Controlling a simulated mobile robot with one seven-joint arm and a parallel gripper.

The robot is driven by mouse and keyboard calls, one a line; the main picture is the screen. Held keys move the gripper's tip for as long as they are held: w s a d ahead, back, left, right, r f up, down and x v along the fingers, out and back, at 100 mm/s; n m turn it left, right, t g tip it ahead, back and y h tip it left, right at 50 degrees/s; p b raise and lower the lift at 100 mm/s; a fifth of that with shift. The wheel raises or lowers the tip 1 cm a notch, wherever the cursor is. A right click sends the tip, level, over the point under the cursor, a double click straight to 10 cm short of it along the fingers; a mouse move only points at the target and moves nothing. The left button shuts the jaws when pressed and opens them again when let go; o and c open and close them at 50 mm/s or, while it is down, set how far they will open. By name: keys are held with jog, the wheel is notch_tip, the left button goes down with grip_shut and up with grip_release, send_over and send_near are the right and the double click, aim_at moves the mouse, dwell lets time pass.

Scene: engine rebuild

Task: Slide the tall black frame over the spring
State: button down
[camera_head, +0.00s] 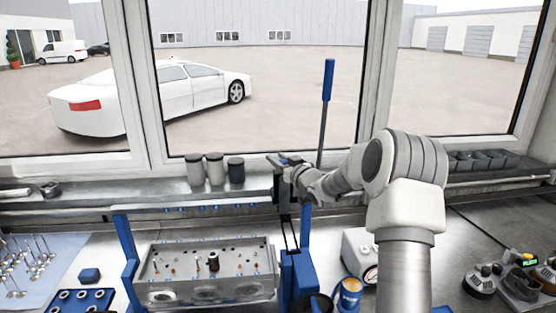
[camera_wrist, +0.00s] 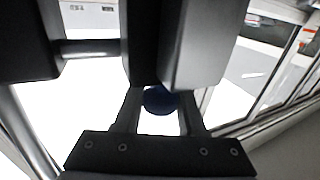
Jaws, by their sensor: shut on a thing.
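The tall black frame (camera_head: 281,190) is upright at the end of my arm, in front of the window sill. Its two thin legs hang down near a blue upright post. My gripper (camera_head: 283,166) is shut on the upper part of the frame. In the wrist view, a dark crosspiece with screws and two legs (camera_wrist: 156,153) shows below my gripper's jaws (camera_wrist: 160,82). A small dark cylinder, which looks like the spring (camera_head: 213,262), stands on the grey cylinder head (camera_head: 165,268), lower and to the left of the frame. Its coils are too small to make out.
The cylinder head lies between blue stand posts (camera_head: 126,248). A tall lever with a blue handle (camera_head: 327,80) rises right of my gripper. Several canisters (camera_head: 215,169) stand on the sill to the left. A gauge box (camera_head: 357,250) and a blue can (camera_head: 349,296) stand to the right.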

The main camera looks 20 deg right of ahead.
jog(key=w+a+b, duration=0.2)
jog(key=a+b, duration=0.5)
jog(key=a, duration=0.3)
jog(key=w+a+b, duration=0.2)
jog(key=a+b, duration=0.5)
jog(key=a, duration=0.4)
jog(key=shift+w, duration=0.1)
jog(key=c, duration=0.5)
grip_release()
jog(key=shift+d, duration=0.1)
